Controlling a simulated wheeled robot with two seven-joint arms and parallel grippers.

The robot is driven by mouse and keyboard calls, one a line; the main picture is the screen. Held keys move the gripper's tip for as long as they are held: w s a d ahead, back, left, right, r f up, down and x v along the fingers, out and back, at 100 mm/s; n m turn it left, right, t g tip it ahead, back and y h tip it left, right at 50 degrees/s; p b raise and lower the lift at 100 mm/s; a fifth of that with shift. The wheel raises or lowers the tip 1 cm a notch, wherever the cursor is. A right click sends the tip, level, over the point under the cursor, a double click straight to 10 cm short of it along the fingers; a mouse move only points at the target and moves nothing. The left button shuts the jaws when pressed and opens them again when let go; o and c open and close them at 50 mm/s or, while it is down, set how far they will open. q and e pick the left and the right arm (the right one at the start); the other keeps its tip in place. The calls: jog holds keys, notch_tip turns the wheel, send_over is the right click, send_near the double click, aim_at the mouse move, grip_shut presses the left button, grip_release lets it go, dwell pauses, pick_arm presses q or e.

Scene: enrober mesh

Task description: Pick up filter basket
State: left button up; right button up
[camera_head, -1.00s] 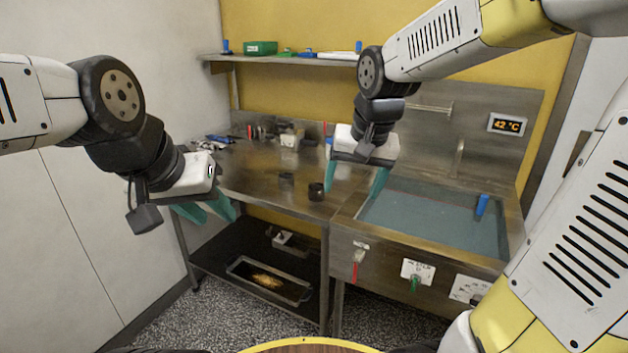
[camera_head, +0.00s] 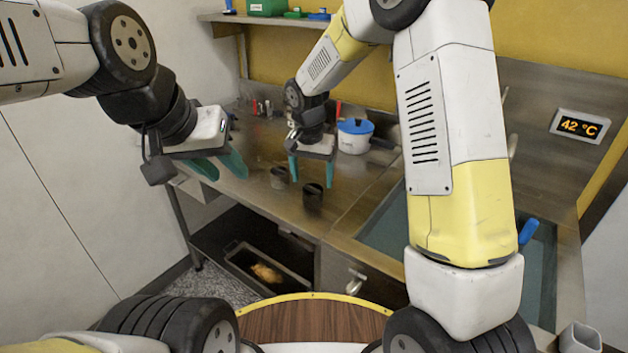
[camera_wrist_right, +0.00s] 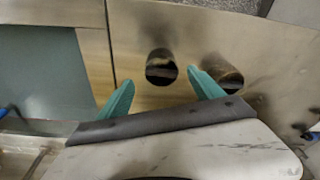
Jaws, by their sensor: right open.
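Two small open cylinders stand on the steel worktop; I cannot tell for certain which is the filter basket. The dark cylinder (camera_head: 312,196) is nearer the sink, and the greyer cylinder (camera_head: 279,178) is to its left. My right gripper (camera_head: 311,174) is open and empty, just behind and above them. In the right wrist view, the dark cylinder (camera_wrist_right: 161,68) lies between and just beyond the fingertips of my right gripper (camera_wrist_right: 160,78), and the greyer one (camera_wrist_right: 223,72) is beside the right finger. My left gripper (camera_head: 220,174) is open and empty, left of the cylinders.
A white pot with a blue lid (camera_head: 355,136) stands behind my right gripper. A water-filled basin (camera_head: 385,222) with a blue handle (camera_head: 528,232) is at the right. A tray (camera_head: 240,262) sits on the lower shelf. Small items lie at the worktop's back.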

aim_at(312, 188)
jog(key=f, duration=0.4)
jog(key=w+f, duration=0.1)
jog(key=f, duration=0.1)
jog(key=shift+f, duration=0.1)
jog(key=c, duration=1.4)
jog(key=shift+c, duration=0.2)
